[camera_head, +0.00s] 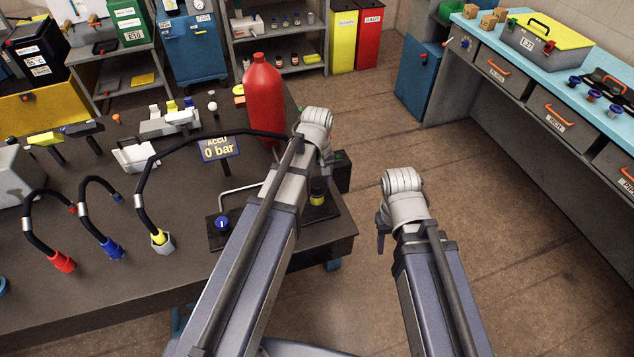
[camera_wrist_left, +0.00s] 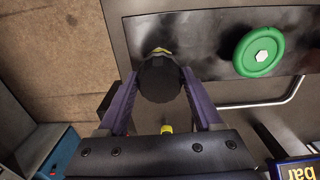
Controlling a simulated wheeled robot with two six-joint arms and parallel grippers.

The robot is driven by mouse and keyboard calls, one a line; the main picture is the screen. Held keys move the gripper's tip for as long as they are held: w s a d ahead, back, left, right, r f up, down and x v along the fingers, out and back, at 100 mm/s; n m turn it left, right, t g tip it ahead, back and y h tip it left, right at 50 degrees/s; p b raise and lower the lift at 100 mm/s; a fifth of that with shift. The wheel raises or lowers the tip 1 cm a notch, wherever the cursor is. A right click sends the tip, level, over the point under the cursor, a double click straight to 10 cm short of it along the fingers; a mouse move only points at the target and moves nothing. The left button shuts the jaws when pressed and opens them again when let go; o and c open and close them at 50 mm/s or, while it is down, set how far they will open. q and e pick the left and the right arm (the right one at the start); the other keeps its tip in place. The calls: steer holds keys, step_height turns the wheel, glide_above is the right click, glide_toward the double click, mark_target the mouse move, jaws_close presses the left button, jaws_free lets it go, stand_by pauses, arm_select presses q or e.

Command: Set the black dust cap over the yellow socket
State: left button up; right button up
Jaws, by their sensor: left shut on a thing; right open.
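The black dust cap (camera_wrist_left: 160,80) sits between the purple fingers of my left gripper (camera_wrist_left: 159,88), which is shut on it. In the head view the left gripper is mostly hidden behind its own arm at the table's right end. The yellow socket (camera_head: 318,199) shows there beside the arm, partly covered. In the left wrist view a yellow edge (camera_wrist_left: 161,51) shows just past the cap, mostly hidden by it; I cannot tell whether they touch. My right gripper (camera_head: 381,240) is open and empty over the floor, right of the table.
A green round disc (camera_wrist_left: 260,52) and a bent metal rod (camera_head: 240,190) are close to the left gripper. A red cylinder (camera_head: 263,100) and the pressure display (camera_head: 219,149) stand behind. Hoses with red, blue and yellow ends (camera_head: 158,238) are at left.

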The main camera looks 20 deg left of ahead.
mark_target(317, 181)
arm_select(q)
steer(key=shift+f+b, duration=2.25)
steer(key=shift+f, duration=0.05)
steer(key=o, duration=1.4)
steer(key=shift+c, duration=0.2)
steer(key=shift+r, duration=0.15)
step_height(317, 181, up, 8)
steer(key=p, duration=0.8)
steer(key=shift+f, duration=0.2)
steer(key=s+d+m+y, duration=0.1)
steer(key=s+d+m, duration=0.9)
steer(key=s, duration=0.4)
steer(key=shift+s+d+m, duration=0.15)
steer(key=shift+d+m, duration=0.1)
steer(key=shift+m, duration=0.05)
